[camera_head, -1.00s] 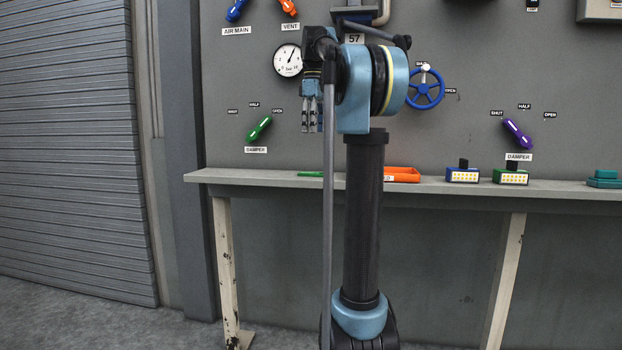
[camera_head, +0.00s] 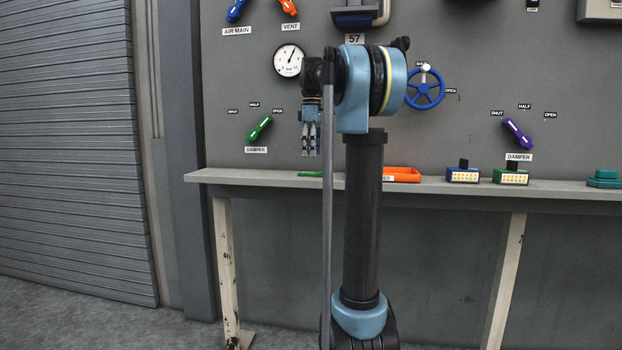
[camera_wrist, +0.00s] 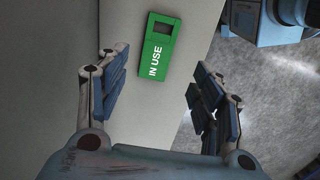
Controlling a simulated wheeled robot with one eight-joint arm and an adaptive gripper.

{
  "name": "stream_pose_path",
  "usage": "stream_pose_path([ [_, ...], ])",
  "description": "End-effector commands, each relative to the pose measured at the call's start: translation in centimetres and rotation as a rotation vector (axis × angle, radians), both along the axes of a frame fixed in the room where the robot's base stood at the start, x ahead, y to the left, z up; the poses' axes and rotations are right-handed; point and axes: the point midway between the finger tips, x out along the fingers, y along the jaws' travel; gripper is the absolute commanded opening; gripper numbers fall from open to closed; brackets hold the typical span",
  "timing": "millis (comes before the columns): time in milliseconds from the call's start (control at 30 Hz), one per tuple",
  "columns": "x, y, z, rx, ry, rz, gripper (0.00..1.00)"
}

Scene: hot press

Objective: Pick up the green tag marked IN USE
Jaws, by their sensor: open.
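The green tag (camera_wrist: 159,50) marked IN USE lies flat on the pale shelf (camera_wrist: 138,100) in the wrist view. It has a dark rectangle near its upper end. In the head view the tag (camera_head: 311,174) shows as a thin green strip on the shelf (camera_head: 260,179), partly hidden by my arm. My gripper (camera_wrist: 161,88) is open and empty, with its fingers at either side of the picture and the tag beyond them. In the head view my gripper (camera_head: 310,153) points down above the shelf, a little over the tag and apart from it.
An orange tray (camera_head: 402,174) sits on the shelf right of my arm. Further right are a blue box (camera_head: 463,175) and a green box (camera_head: 511,177) with yellow dots. A gauge (camera_head: 289,60), a green damper lever (camera_head: 260,127) and a blue wheel (camera_head: 425,90) are on the wall behind.

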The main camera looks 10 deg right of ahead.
Motion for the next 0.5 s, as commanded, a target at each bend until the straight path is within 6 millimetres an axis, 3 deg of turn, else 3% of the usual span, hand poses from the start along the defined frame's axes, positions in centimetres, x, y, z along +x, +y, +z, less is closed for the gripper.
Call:
stream_pose_path([
  [333,0.2,0.0,-2.5,0.000,0.000,0.000,0.61],
  [500,0.6,0.2,-4.8,0.000,0.000,0.000,0.61],
])
